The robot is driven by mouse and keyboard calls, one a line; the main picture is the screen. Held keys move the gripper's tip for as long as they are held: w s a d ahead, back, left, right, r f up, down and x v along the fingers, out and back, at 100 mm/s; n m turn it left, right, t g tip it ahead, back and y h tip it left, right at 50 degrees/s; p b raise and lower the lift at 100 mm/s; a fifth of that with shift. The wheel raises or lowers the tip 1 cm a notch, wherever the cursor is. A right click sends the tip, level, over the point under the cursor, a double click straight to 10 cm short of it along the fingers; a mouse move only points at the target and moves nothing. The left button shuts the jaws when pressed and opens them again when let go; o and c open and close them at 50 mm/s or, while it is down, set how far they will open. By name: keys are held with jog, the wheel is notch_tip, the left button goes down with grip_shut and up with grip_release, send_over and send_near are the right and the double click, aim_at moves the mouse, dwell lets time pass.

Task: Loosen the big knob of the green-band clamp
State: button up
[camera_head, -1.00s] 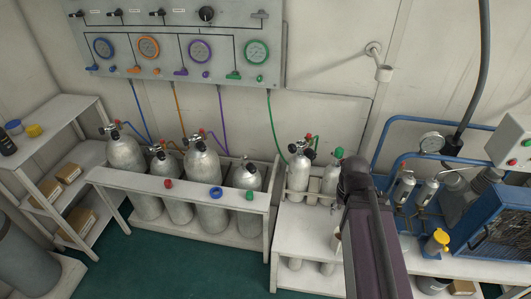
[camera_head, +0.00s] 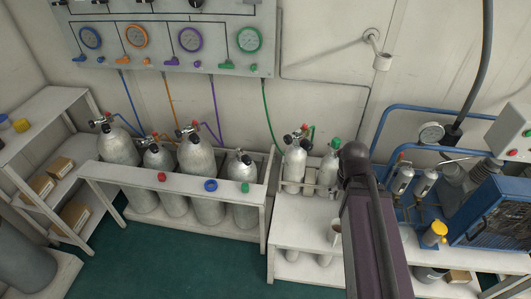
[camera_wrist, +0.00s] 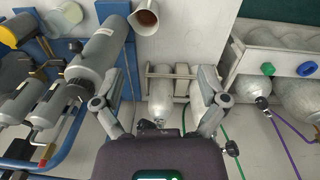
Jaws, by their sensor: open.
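Two small grey cylinders stand in a rack on the white bench. The left cylinder (camera_head: 294,168) carries a dark valve-and-clamp assembly (camera_head: 299,136) where the green hose (camera_head: 268,112) ends. I cannot make out a green band or tell its big knob apart. The right cylinder (camera_head: 329,166) has a green top. My gripper (camera_wrist: 155,95) is open and empty in the wrist view, its fingers spread above these cylinders. One cylinder (camera_wrist: 161,88) shows between the fingers; the other is partly hidden behind the right finger. In the head view my arm hides the gripper.
A mug (camera_head: 336,232) stands on the bench front. Blue pipes and a compressor (camera_head: 490,213) crowd the right. A rack (camera_head: 130,178) with several larger cylinders stands left. A gauge panel (camera_head: 165,38) hangs behind. Green floor is open in front.

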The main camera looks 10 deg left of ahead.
jog(key=w+a+f+n+t+h+b, duration=0.1)
jog(key=w+a+f+n+h+b, duration=0.1)
jog(key=w+f+n+h+b, duration=0.4)
jog(key=n+t+h+b, duration=0.7)
jog(key=n+t+b, duration=0.5)
jog(key=b, duration=0.4)
send_near(286, 141)
jog(key=n, duration=0.1)
jog(key=shift+a+r+g, duration=0.25)
jog(key=shift+r+g, duration=0.1)
jog(key=shift+g, duration=0.05)
jog(key=shift+w+d, duration=0.2)
jog(key=shift+x, duration=5.25)
